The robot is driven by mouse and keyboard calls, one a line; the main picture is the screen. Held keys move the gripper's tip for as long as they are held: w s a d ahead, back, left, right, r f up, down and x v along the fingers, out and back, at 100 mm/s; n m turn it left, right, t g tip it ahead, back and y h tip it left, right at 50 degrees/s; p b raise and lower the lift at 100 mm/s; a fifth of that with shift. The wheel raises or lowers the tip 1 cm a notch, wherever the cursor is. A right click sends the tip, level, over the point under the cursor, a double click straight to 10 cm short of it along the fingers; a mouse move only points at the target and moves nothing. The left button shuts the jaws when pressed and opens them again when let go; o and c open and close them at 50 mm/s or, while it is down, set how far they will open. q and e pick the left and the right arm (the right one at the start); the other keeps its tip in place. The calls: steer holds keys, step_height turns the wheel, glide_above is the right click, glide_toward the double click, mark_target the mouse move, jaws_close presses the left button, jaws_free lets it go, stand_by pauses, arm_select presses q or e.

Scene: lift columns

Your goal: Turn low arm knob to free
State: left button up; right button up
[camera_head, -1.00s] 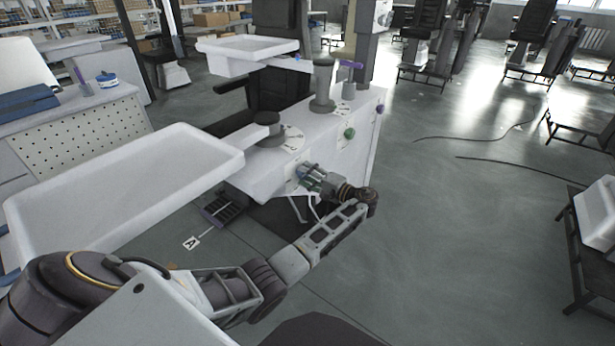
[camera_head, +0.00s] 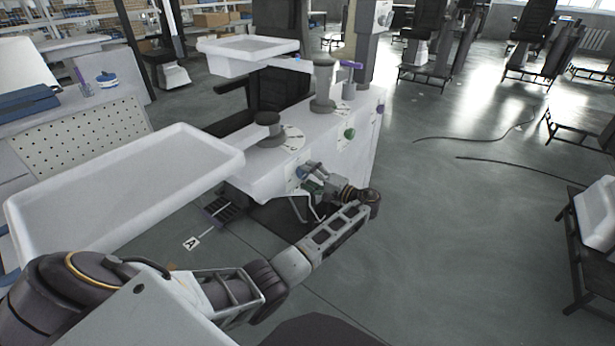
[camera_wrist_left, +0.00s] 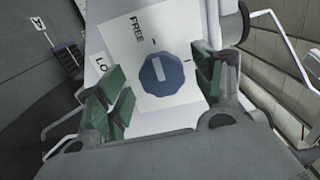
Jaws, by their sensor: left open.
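The low arm knob is a faceted blue dial (camera_wrist_left: 161,74) with a white bar, on a white plate marked "FREE" and a partly hidden "LO". In the left wrist view the bar is nearly upright in the picture, its upper end toward the tick near "FREE". My left gripper (camera_wrist_left: 160,86) is open, its green-padded fingers on either side of the knob, with visible gaps. In the head view my left gripper (camera_head: 308,180) is at the lower front of the white column unit (camera_head: 265,170) and mostly hides the knob.
A green knob (camera_head: 349,133) and a purple knob (camera_head: 380,108) sit farther along the same unit. A large white tray (camera_head: 120,190) lies above my left arm. Thin bent white bars (camera_head: 300,212) hang below the gripper.

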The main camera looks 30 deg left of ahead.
arm_select(q)
steer(key=d, duration=1.1)
steer(key=shift+s, duration=0.45)
steer(key=shift+w, duration=0.1)
